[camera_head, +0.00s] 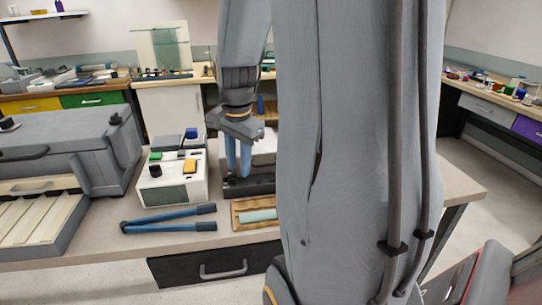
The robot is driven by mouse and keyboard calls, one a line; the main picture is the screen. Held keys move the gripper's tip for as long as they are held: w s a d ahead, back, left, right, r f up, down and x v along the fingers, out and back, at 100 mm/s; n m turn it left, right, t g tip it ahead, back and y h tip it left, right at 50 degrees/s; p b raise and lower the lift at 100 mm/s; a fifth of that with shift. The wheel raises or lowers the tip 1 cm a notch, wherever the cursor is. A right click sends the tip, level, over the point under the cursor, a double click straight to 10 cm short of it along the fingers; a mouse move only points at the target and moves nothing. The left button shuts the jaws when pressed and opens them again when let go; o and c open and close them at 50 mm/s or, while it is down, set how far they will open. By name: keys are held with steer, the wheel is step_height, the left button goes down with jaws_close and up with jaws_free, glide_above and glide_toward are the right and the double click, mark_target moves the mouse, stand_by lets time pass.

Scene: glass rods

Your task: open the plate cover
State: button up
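My gripper (238,165) points down with two blue fingers close together over the table. Its fingertips are over or beside a low dark block (250,186). A pale box shows just behind this block, partly hidden by my gripper and arm. I cannot tell whether the fingers touch the block or have anything between them. No part is clearly recognisable as the plate cover; it may be on this dark block or hidden behind my arm.
A large grey machine (85,140) with handles stands at the left. A white box (173,190) with coloured pieces stands left of my gripper. Blue-handled pliers (170,221) and a wooden tray (247,204) holding a pale green bar lie in front.

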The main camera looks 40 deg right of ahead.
steer(key=d+r+m, duration=0.4)
steer(key=d+m, duration=0.4)
steer(key=d, duration=0.3)
steer(key=shift+w+d+f+p, duration=0.15)
steer(key=shift+f+p, duration=0.15)
steer(key=shift+f, duration=1)
steer(key=shift+w+d+f+p, duration=0.1)
steer(key=shift+w+f+p, duration=0.15)
steer(key=shift+f, duration=1.05)
steer(key=shift+w+d+f+p, duration=0.15)
steer(key=shift+f+p, duration=0.2)
steer(key=shift+f, duration=0.95)
jaws_close()
